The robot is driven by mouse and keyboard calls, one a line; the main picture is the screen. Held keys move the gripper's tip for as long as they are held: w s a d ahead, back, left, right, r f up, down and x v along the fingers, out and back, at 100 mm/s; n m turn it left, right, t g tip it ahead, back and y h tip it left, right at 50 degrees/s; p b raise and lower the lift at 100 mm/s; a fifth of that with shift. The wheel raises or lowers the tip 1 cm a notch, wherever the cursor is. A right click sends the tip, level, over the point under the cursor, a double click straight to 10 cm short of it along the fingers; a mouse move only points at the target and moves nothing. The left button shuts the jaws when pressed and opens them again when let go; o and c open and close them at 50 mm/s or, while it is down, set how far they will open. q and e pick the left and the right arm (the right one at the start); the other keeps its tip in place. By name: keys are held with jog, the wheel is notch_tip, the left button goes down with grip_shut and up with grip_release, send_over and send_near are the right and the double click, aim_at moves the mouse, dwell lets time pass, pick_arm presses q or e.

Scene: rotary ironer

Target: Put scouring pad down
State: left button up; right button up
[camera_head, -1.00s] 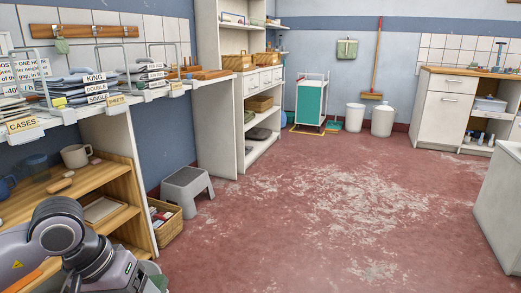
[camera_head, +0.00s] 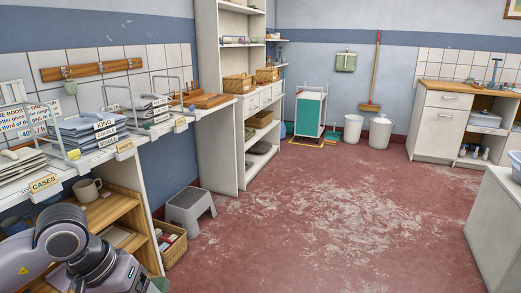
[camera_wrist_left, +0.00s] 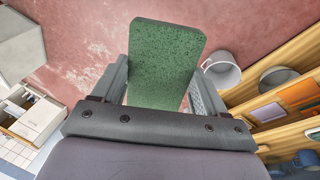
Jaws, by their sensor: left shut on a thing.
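The scouring pad (camera_wrist_left: 166,58) is a flat green speckled slab with rounded corners, seen in the left wrist view. My left gripper (camera_wrist_left: 160,88) is shut on it, one grey finger on each side, and the pad sticks out past the fingers. In the head view my left arm comes in at the lower left, in front of the wooden shelves. A small green bit that looks like the pad (camera_head: 160,284) shows at the bottom edge. My left fingers are hidden in that view. My right gripper is not in view.
A white counter with folded linen stacks (camera_head: 88,128) stands above wooden shelves (camera_head: 118,212) holding a mug (camera_head: 88,190). A wicker basket (camera_head: 172,246) and grey step stool (camera_head: 190,210) stand on the floor beside them. The red floor (camera_head: 330,220) in the middle is clear.

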pick_arm(q)
notch_tip(320, 180, up, 6)
jog(key=p, duration=0.4)
jog(key=shift+p, duration=0.4)
jog(key=shift+d+r+p, duration=0.1)
jog(key=shift+r+p, duration=0.15)
jog(key=shift+p, duration=0.15)
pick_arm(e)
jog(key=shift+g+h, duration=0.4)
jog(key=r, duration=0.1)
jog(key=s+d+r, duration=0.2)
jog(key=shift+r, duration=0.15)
